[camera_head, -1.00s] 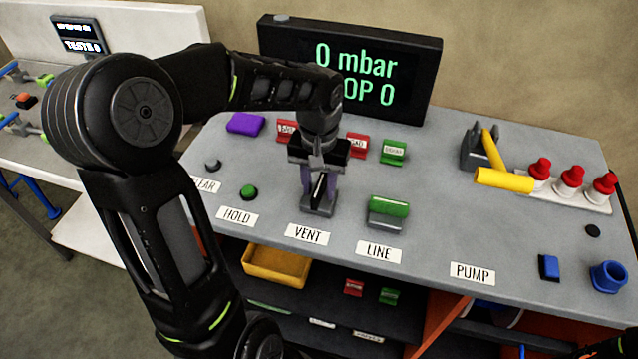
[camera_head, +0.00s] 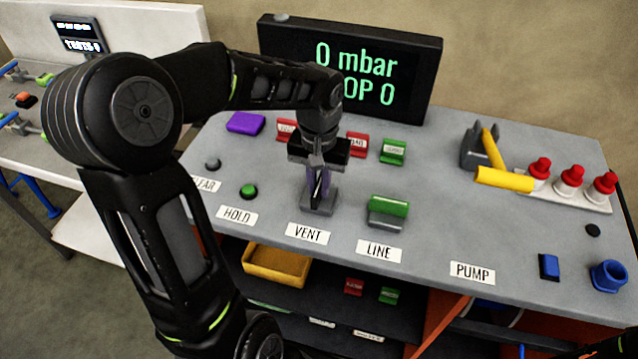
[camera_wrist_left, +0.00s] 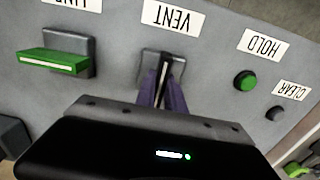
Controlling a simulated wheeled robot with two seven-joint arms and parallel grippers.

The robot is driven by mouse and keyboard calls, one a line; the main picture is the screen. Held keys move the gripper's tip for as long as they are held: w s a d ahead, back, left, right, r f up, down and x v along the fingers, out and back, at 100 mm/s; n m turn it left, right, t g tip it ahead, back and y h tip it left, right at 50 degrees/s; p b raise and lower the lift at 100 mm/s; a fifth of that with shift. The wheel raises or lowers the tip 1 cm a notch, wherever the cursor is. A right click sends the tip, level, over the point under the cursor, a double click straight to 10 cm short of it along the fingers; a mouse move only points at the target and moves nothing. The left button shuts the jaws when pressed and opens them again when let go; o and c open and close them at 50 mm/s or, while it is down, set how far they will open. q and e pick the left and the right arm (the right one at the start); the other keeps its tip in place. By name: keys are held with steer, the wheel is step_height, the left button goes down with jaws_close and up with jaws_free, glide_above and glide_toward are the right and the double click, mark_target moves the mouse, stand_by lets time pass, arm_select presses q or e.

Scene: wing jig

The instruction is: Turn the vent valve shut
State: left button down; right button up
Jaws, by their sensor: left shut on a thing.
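The vent valve (camera_head: 319,206) sits on the grey panel behind the VENT label (camera_head: 307,233). Its grey base and a thin dark handle show; the rest is hidden by my fingers. My left gripper (camera_head: 318,190) points down over it and is shut on the handle. In the left wrist view the purple fingers (camera_wrist_left: 163,92) close around the handle in front of the valve's base (camera_wrist_left: 150,62). My right gripper cannot be made out; only a dark bit of my arm shows at the lower right edge.
The green LINE valve (camera_head: 389,208) stands just right of the vent valve. The green HOLD button (camera_head: 248,191) is to the left. A black display (camera_head: 350,68) reads 0 mbar. A yellow-handled tool (camera_head: 503,179) and red knobs (camera_head: 570,180) stand at right.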

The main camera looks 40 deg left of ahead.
arm_select(q)
steer(key=shift+m, duration=0.3)
steer(key=m, duration=0.8)
steer(key=shift+m, duration=0.4)
steer(key=m+p, duration=0.1)
steer(key=m, duration=0.7)
steer(key=shift+m, duration=0.3)
steer(key=c, duration=1.4)
jaws_free()
steer(key=shift+c, duration=0.2)
steer(key=shift+r, duration=0.15)
